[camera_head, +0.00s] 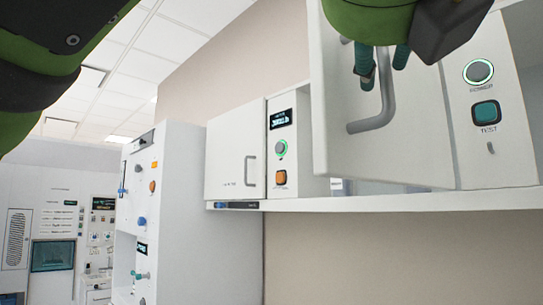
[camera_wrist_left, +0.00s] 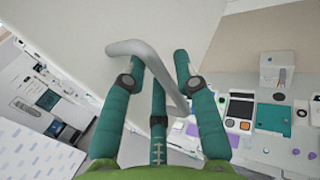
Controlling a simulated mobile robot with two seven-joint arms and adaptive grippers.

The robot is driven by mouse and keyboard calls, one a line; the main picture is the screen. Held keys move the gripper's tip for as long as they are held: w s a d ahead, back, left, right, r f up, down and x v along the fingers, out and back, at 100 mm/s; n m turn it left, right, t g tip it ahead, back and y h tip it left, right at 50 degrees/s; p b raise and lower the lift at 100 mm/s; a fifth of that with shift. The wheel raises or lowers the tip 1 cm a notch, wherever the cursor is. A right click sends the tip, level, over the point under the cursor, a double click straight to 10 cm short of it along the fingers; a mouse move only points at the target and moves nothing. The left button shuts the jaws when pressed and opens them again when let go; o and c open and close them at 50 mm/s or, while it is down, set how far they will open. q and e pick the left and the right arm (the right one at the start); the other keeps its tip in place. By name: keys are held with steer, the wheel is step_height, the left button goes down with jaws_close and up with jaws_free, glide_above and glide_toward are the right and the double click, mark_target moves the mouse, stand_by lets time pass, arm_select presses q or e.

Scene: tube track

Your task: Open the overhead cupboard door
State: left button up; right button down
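The overhead cupboard door (camera_head: 420,130) is a white panel at the upper right of the head view. It stands ajar, swung out from its right side, with a gap showing under its lower edge. Its grey bar handle (camera_head: 385,105) is near its left edge. My left gripper (camera_head: 382,62) has teal fingers on both sides of the handle. In the left wrist view, the handle (camera_wrist_left: 155,62) passes diagonally between the spread fingers (camera_wrist_left: 160,68). Space shows beside the bar, so the gripper looks open around it. My right gripper is not in view.
A panel (camera_head: 497,115) with buttons adjoins the door on the right. A closed smaller cupboard (camera_head: 235,150) and a button panel (camera_head: 290,150) stand to the left on the same shelf (camera_head: 400,201). A tall white cabinet (camera_head: 185,220) stands farther left. The wall below the shelf is clear.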

arm_select(q)
steer(key=shift+s, duration=0.15)
steer(key=v, duration=1.1)
steer(key=shift+s+a, duration=0.2)
steer(key=shift+s, duration=0.15)
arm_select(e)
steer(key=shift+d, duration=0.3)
